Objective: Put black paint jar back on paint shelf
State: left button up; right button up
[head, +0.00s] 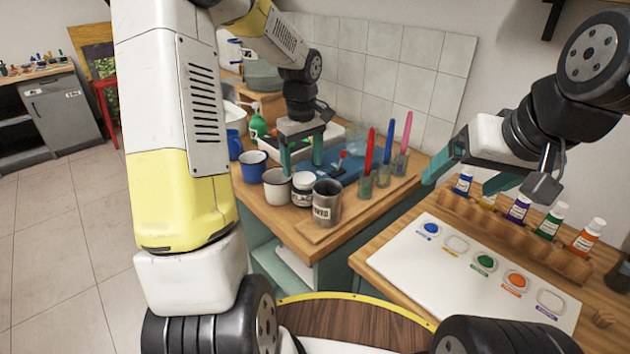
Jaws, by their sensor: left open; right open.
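A small white-topped jar with a dark label (303,190) stands on the wooden counter between a white mug and a grey metal cup. It looks like the black paint jar, but I cannot read the label. My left gripper (302,160) is open and empty, its teal fingers pointing down just above and behind this jar. The wooden paint rack (468,212), which seems to be the paint shelf, stands on the right table with several coloured paint bottles in it. My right gripper (474,172) is open and empty, in the air at the rack's left end.
A white mug (277,187), a blue mug (253,166) and a grey metal cup (327,203) crowd the jar. Brushes in glasses (383,174) stand to its right. A white palette sheet (410,262) with paint spots lies before the rack. A dark container (619,276) is cut off at right.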

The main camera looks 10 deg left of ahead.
aim_at(304, 176)
pick_arm(q)
jog(key=f, duration=0.1)
jog(key=w+f, duration=0.1)
jog(key=f+n, duration=0.1)
jog(key=shift+w+f, duration=0.2)
jog(key=shift+w, duration=0.15)
jog(key=f, duration=0.7)
jog(key=shift+s+f, duration=0.3)
jog(key=shift+f, duration=0.05)
jog(key=c, duration=1.5)
